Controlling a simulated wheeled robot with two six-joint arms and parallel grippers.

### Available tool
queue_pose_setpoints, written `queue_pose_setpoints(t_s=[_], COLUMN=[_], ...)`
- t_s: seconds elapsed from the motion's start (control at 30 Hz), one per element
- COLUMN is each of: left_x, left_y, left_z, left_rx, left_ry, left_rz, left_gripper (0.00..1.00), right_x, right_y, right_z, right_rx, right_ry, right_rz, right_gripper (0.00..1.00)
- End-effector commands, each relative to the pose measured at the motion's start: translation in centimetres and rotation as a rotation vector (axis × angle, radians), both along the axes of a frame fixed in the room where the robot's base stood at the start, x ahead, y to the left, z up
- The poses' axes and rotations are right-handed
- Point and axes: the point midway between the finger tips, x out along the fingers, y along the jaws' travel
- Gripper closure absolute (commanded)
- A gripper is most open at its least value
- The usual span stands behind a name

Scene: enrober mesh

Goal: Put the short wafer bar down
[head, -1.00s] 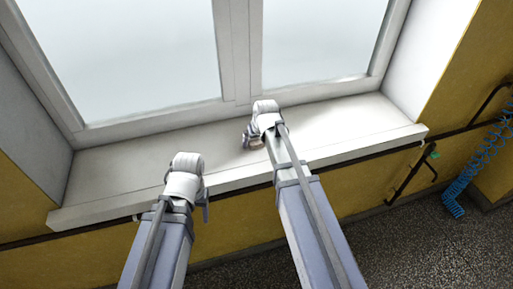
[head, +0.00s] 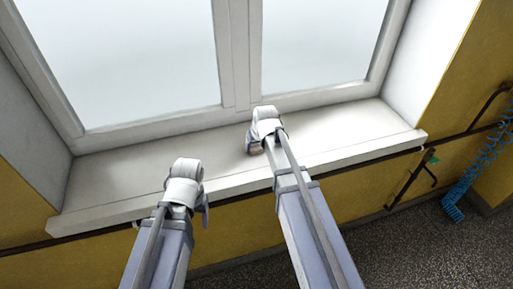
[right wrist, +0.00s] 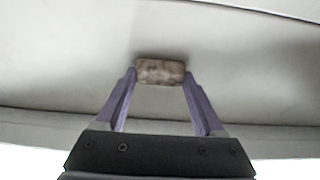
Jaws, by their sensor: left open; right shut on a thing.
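The short wafer bar (right wrist: 160,71) is a small, mottled brown block. In the right wrist view it sits between the two fingertips of my right gripper (right wrist: 160,80), which is shut on it. The pale window sill (right wrist: 70,70) lies behind it; I cannot tell if the bar touches the sill. In the head view a bit of the bar (head: 255,151) shows under my right wrist, over the sill (head: 115,180). My left gripper (head: 205,210) is open, near the sill's front edge at left; its fingers are mostly hidden.
The sill is bare on both sides of my right gripper. A window frame (head: 240,60) stands at its back. Below the sill is a yellow wall (head: 240,200) with a dark rail. A coiled blue hose (head: 470,180) hangs at far right.

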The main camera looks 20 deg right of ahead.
Motion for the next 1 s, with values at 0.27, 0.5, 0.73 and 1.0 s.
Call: queue_pose_setpoints(t_s=[0.27, 0.5, 0.73, 1.0], left_x=[0.0, 0.0, 0.0, 0.0], left_y=[0.0, 0.0, 0.0, 0.0], left_z=[2.6, 6.3, 9.4, 9.9], left_rx=[0.0, 0.0, 0.0, 0.0], left_ry=[0.0, 0.0, 0.0, 0.0], left_rz=[0.0, 0.0, 0.0, 0.0], left_gripper=[0.39, 0.39, 0.39, 0.39], right_x=[0.0, 0.0, 0.0, 0.0], right_y=[0.0, 0.0, 0.0, 0.0], right_z=[2.6, 6.3, 9.4, 9.9], right_rx=[0.0, 0.0, 0.0, 0.0], right_ry=[0.0, 0.0, 0.0, 0.0], right_rz=[0.0, 0.0, 0.0, 0.0], right_gripper=[0.61, 0.61, 0.61, 0.61])
